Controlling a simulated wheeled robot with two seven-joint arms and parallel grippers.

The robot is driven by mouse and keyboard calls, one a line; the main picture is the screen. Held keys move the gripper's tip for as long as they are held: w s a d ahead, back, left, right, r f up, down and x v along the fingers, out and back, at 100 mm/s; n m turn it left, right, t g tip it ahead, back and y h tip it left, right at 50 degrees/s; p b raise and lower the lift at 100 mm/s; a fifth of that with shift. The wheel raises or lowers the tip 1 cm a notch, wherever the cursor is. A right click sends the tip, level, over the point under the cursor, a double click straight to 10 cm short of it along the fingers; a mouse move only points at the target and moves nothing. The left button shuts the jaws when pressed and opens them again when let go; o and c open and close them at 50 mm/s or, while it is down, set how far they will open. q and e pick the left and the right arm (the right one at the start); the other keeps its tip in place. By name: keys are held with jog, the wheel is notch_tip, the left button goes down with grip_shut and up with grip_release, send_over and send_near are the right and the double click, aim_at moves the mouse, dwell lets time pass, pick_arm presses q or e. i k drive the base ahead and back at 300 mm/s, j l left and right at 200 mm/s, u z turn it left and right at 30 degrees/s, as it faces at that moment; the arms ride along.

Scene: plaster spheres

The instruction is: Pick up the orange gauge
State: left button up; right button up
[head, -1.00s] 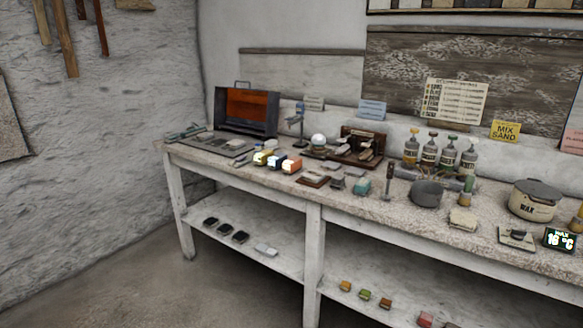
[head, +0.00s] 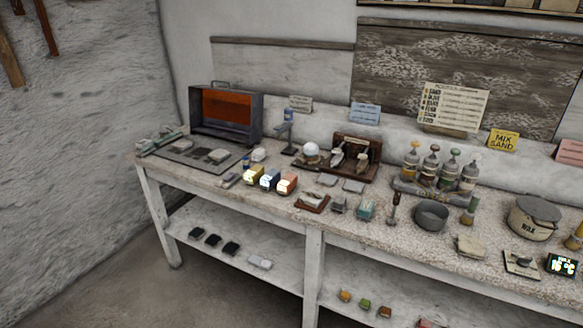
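Nothing in the head view is plainly marked as the orange gauge. A small orange block with a pale front (head: 287,184) stands on the workbench, left of the middle. It is in a row beside a dark blue block (head: 270,179) and a yellow block (head: 253,174). A small orange-yellow piece (head: 345,296) lies on the lower shelf. I cannot tell which of these, if any, is the gauge. Neither of my grippers is in view.
The long workbench (head: 375,234) is crowded. An open case with an orange inside (head: 226,117) stands at the back left. Bottles (head: 430,165), a grey bowl (head: 431,214) and a lidded pot (head: 534,218) stand to the right. Floor shows at the lower left.

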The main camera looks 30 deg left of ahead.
aim_at(286, 185)
jog(key=i+j+z, duration=0.25)
jog(key=j+z, duration=0.2)
jog(key=j, duration=1.4)
jog(key=j+z, duration=0.45)
jog(key=j, duration=1.4)
